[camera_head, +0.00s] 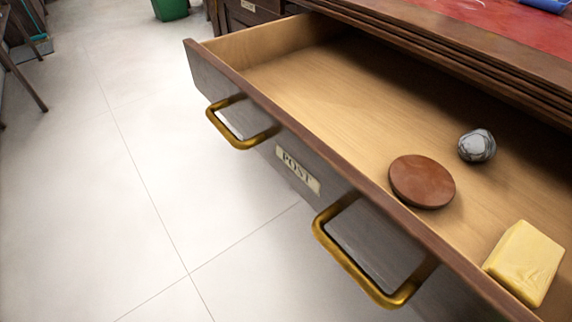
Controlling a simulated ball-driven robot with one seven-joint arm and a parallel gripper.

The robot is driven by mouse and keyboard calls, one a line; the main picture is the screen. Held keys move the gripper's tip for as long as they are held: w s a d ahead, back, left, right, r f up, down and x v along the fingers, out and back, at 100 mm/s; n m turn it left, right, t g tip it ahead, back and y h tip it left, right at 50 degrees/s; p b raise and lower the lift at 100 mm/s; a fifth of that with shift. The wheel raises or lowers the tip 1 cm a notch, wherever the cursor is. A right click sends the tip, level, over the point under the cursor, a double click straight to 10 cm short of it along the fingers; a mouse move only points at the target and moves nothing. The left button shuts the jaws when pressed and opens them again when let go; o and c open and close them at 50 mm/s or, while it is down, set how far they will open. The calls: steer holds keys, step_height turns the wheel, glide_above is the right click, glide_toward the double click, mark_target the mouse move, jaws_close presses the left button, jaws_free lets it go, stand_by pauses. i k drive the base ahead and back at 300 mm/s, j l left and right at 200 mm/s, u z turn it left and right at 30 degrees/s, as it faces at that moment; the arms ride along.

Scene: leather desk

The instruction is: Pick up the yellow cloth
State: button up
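A yellow block-shaped thing (526,262) lies in the open drawer (300,70), at the lower right of the view, against the inside of the drawer's front. It looks like the yellow cloth folded into a thick pad, though I cannot tell the material for sure. Its top shows faint creases. Nothing covers it. My gripper is not in view.
A brown round disc (422,181) and a grey veined ball (477,146) lie in the drawer. Two brass handles (345,262) stick out from its front, around a POST label (297,171). The red desk top (470,25) overhangs the drawer's back.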

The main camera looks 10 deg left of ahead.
mark_target(524, 261)
steer(key=i+j, duration=0.3)
steer(key=j, duration=0.15)
steer(key=i+j, duration=0.3)
steer(key=j, duration=0.2)
